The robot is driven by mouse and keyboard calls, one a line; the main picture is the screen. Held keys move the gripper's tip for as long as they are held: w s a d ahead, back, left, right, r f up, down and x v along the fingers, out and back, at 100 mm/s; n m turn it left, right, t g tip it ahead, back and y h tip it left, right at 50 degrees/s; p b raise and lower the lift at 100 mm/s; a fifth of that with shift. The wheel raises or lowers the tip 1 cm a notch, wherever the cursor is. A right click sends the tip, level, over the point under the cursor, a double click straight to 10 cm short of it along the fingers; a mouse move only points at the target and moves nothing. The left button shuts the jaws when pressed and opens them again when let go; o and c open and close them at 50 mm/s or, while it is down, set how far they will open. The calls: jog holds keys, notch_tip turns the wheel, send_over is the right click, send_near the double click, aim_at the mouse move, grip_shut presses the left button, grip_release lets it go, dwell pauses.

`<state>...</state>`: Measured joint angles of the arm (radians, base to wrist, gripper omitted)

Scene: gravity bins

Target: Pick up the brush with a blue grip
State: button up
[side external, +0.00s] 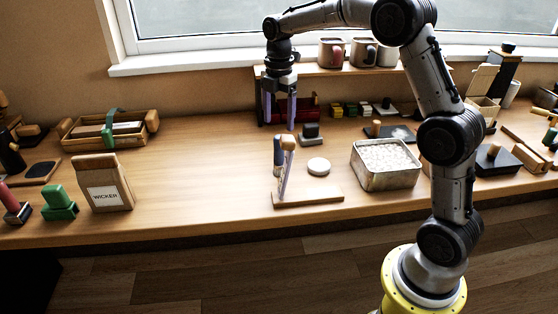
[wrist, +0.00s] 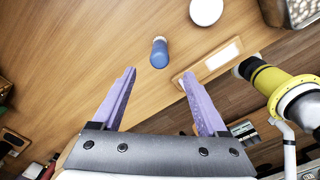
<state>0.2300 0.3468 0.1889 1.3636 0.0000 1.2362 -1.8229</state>
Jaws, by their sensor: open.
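The brush's lower part is hard to make out.
A white disc (side external: 318,166) and a metal tin of white pieces (side external: 386,178) stand to the right, and a dark block (side external: 311,136) behind. The bench to the left of the brush is clear.

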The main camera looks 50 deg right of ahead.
aim_at(279, 158)
jog(key=f, duration=1.4)
jog(key=shift+w+d, duration=0.1)
jog(key=shift+d, duration=0.1)
grip_shut()
dwell(1.0)
